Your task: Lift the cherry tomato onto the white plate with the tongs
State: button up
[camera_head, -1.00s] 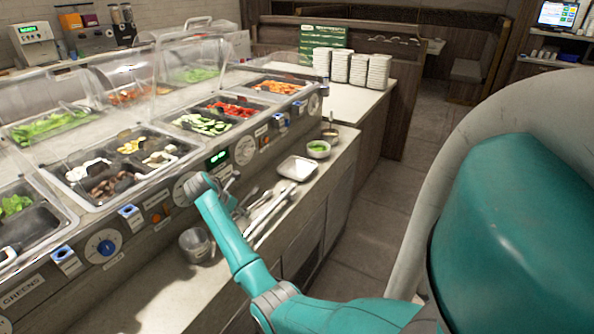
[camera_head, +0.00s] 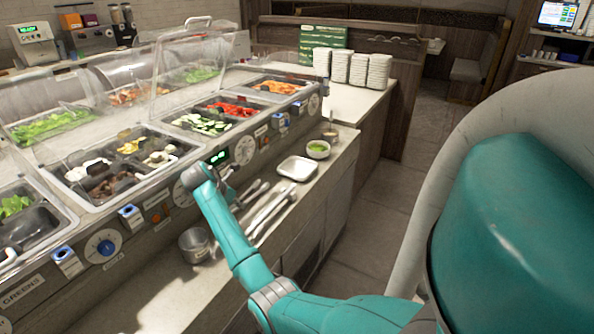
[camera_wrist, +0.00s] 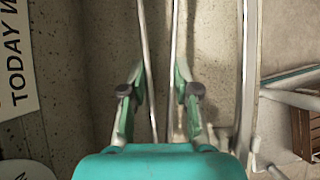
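My gripper (camera_wrist: 160,78) is open, its two green fingers apart. In the wrist view two thin metal rods, which look like the arms of tongs (camera_wrist: 148,45), run between the fingers; I see no grip on them. In the head view, long silver utensils (camera_head: 271,212) lie on the lower counter beside the end of my arm, and my gripper is mostly hidden behind my wrist. A white plate (camera_head: 298,168) lies farther along this counter and looks empty. I cannot make out a cherry tomato in either view.
A metal pot (camera_head: 195,245) stands near the counter's left part. A bowl with green contents (camera_head: 318,149) stands beyond the plate. The salad bar with food wells (camera_head: 120,165) and clear guards rises along the left. Another metal bar (camera_wrist: 247,75) runs right of my gripper.

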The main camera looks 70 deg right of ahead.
notch_tip(320, 180, up, 9)
jog(key=shift+f, duration=0.2)
dwell(0.3)
